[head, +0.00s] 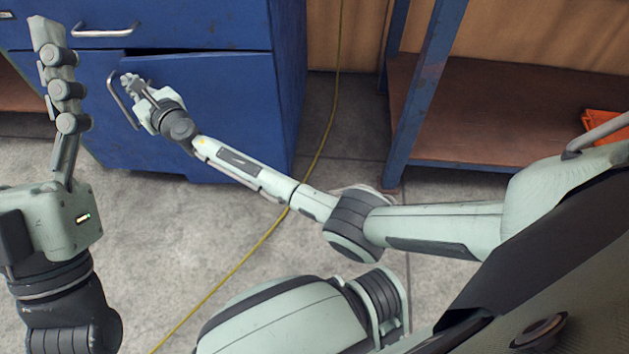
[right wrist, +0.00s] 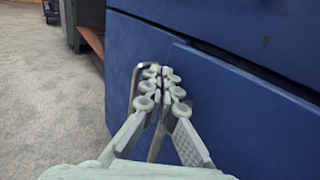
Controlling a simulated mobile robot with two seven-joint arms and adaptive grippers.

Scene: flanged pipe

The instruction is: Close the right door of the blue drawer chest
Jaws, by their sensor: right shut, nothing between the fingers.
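The blue drawer chest (head: 170,24) stands at the upper left of the head view. Its right door (head: 235,110) stands slightly ajar, with a dark gap along its top edge. It fills the right side of the right wrist view (right wrist: 255,110). A curved metal handle (head: 113,92) is close by the seam between the doors, and it also shows in the right wrist view (right wrist: 134,82). My right gripper (head: 129,82) is shut and empty in front of the seam, beside the handle; contact is unclear. My left gripper (head: 46,28) points upward, seen side-on, apart from the chest.
A blue-framed workbench with a brown shelf (head: 480,110) stands to the right, with an orange object (head: 605,124) on it. A yellow cable (head: 318,160) crosses the grey floor. The floor between chest and workbench is otherwise clear.

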